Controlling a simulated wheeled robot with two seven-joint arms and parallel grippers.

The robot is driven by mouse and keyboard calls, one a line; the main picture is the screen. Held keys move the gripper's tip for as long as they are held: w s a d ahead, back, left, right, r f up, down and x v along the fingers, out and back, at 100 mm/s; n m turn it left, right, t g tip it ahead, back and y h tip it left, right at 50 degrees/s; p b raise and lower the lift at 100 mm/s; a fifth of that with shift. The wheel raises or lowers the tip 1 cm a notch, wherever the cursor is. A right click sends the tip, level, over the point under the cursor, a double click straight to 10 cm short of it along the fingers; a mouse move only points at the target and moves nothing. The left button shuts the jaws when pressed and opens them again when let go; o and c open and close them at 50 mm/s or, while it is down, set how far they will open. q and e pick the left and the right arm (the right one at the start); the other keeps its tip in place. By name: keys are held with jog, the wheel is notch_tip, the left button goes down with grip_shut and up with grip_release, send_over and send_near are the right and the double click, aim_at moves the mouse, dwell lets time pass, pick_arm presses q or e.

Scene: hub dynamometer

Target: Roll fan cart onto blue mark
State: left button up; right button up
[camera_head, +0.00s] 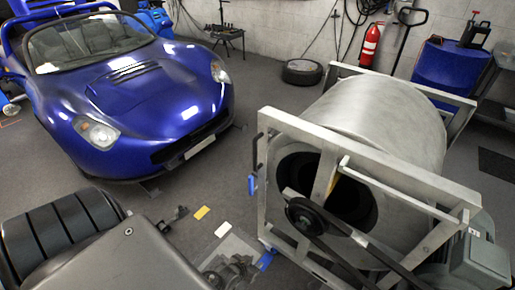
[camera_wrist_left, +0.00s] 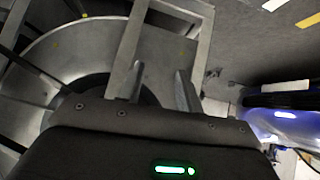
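The fan cart (camera_head: 385,125), a pale metal frame around a big grey drum with a dark round opening, stands at the right in the head view. Its drum and frame tubes fill the left and middle of the wrist view (camera_wrist_left: 122,50). A small blue patch (camera_head: 266,260) shows at the cart's near left foot; I cannot tell whether it is the mark or part of the cart. My left gripper (camera_wrist_left: 160,85) has its fingers apart before the frame tubes, with nothing seen between them. I cannot clearly pick it out in the head view. My right gripper is not seen.
A blue sports car (camera_head: 130,90) stands at the left. Yellow (camera_head: 202,212) and white (camera_head: 222,229) patches lie on the floor between car and cart. Black tyres (camera_head: 60,235) are at the lower left. A blue drum (camera_head: 445,70) and a fire extinguisher (camera_head: 370,45) stand behind.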

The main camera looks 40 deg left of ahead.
pick_arm(q)
jog(key=w+a+r+n+t+y, duration=0.15)
jog(key=w+a+r, duration=0.3)
jog(key=r, duration=0.45)
jog(key=w+a+r+t, duration=0.3)
jog(key=w+r, duration=0.2)
jog(key=r, duration=0.4)
jog(key=t+y+p, duration=0.2)
jog(key=t+y, duration=0.1)
jog(key=t, duration=0.1)
send_near(254, 151)
jog(key=p+x, duration=0.1)
jog(key=x, duration=1)
jog(key=shift+f, duration=0.1)
jog(key=shift+c, duration=0.5)
grip_shut()
